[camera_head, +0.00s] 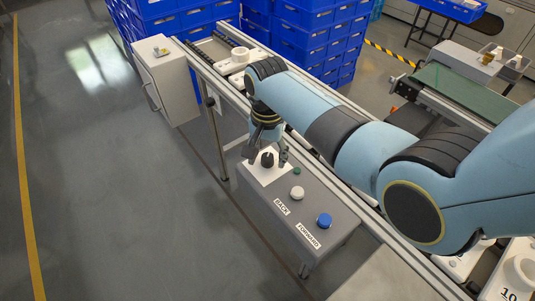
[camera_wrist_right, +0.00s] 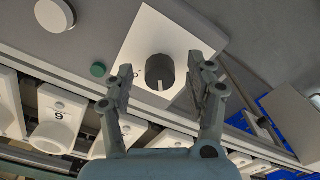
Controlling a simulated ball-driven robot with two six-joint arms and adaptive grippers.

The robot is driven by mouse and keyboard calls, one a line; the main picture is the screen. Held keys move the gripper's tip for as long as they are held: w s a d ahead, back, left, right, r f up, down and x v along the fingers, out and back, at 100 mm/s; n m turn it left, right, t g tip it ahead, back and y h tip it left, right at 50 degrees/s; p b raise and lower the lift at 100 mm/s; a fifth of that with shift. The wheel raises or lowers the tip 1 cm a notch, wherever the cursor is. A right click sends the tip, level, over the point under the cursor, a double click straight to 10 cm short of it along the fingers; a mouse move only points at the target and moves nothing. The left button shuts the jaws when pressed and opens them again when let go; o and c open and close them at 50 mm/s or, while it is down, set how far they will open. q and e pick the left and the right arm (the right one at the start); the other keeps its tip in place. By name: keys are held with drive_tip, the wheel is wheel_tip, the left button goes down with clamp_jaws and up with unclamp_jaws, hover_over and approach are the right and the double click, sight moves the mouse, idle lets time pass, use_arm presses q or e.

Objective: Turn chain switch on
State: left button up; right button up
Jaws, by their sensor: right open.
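The chain switch, a dark rotary knob (camera_head: 267,159), sits on a white plate (camera_head: 283,178) at the far end of a grey control box. My right gripper (camera_head: 269,156) is open above the plate, with a finger on either side of the knob. In the right wrist view the knob (camera_wrist_right: 160,72) lies between the open fingertips of the right gripper (camera_wrist_right: 165,80). A pale line on the knob points toward the lower edge of that view. A gap shows on both sides, so neither finger appears to touch it. My left gripper is not in view.
A small green lamp (camera_head: 297,171), a white button (camera_head: 297,193) by the BACK label and a blue button (camera_head: 324,221) by the FORWARD label are on the box. A conveyor rail (camera_head: 232,102) runs behind it. Open floor (camera_head: 100,180) lies left.

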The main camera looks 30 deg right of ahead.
drive_tip(key=c, duration=0.4)
clamp_jaws()
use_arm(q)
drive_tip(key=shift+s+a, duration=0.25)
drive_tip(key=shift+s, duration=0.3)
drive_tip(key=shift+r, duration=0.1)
use_arm(e)
drive_tip(key=shift+r+m+p, duration=0.15)
drive_tip(key=shift+m+p, duration=0.85)
drive_tip(key=shift+m, duration=0.2)
drive_tip(key=m+p, duration=0.2)
drive_tip(key=m, duration=0.1)
drive_tip(key=shift+m, duration=0.3)
drive_tip(key=m+p, duration=0.1)
drive_tip(key=m, duration=0.3)
drive_tip(key=shift+p, duration=0.3)
use_arm(q)
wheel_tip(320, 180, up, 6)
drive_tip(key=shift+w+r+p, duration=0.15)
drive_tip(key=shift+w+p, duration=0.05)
drive_tip(key=shift+p, duration=0.25)
use_arm(e)
drive_tip(key=shift+m, duration=2)
